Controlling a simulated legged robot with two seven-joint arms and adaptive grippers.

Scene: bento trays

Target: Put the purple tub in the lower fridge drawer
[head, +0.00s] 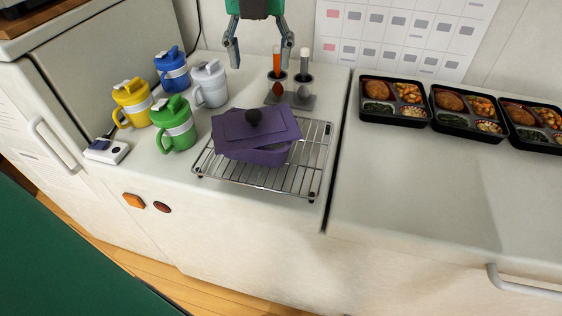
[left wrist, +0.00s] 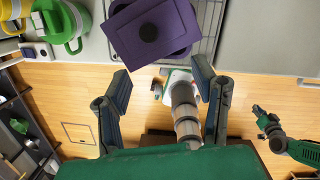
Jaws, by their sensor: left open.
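The purple tub (head: 258,153) stands on a wire rack on the counter. Its purple lid (head: 285,124), with a dark knob, lies askew on top. The tub's lid also shows at the top of the left wrist view (left wrist: 170,22). My left gripper (head: 258,62) is open and empty at the top of the head view, above and behind the tub. Its spread fingers also show in the left wrist view (left wrist: 160,82), apart from the tub. My right gripper (left wrist: 262,117) appears small over the floor; its jaws are unclear. No open drawer shows, and I cannot tell which front is the lower fridge drawer.
Several mugs, including a green one (head: 178,132), stand left of the wire rack (head: 318,150). A holder with two tubes (head: 290,101) stands behind it. Black bento trays (head: 395,119) line the right counter, with clear space in front. Handles show at left (head: 48,143) and lower right (head: 522,290).

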